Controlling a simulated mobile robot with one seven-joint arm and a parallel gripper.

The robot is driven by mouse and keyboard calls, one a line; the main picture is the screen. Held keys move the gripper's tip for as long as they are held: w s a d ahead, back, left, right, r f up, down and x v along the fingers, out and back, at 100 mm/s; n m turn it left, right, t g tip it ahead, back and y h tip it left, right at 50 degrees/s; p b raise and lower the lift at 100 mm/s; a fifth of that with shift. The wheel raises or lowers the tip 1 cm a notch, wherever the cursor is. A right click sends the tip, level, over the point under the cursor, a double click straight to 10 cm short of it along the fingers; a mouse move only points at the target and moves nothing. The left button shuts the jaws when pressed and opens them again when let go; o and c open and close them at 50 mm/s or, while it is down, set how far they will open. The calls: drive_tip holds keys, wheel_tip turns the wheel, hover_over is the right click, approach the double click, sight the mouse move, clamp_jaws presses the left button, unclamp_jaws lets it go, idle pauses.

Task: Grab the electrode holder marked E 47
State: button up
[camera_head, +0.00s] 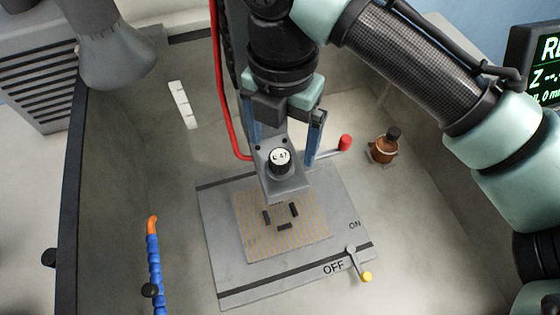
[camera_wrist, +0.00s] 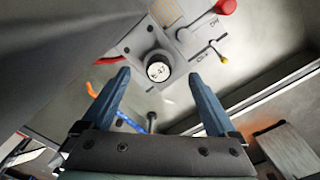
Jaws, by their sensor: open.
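The electrode holder marked E 47 is a black knob with a white round label (camera_head: 280,157). It sits on a grey metal block (camera_head: 285,186) above the plate. It also shows in the wrist view (camera_wrist: 157,69), just beyond and between the fingertips. My gripper (camera_head: 283,150) has two blue fingers, spread wide and empty. In the wrist view my gripper (camera_wrist: 159,76) has one finger to each side of the knob's line, with clear gaps and no contact seen. The exact height of the fingertips relative to the knob is hard to tell.
A grey plate (camera_head: 222,270) with a striped square lies below. A red-knobbed lever (camera_head: 344,143) stands close right of my gripper, a yellow-tipped ON/OFF lever (camera_head: 358,264) at lower right. A brown bottle (camera_head: 384,147) stands right, a blue hose (camera_head: 155,265) left. Basin walls surround this.

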sight(280, 156)
drive_tip(key=shift+s+a+f+p, duration=0.15)
drive_tip(key=shift+f+p, duration=0.25)
drive_tip(key=shift+f, duration=1.7)
clamp_jaws()
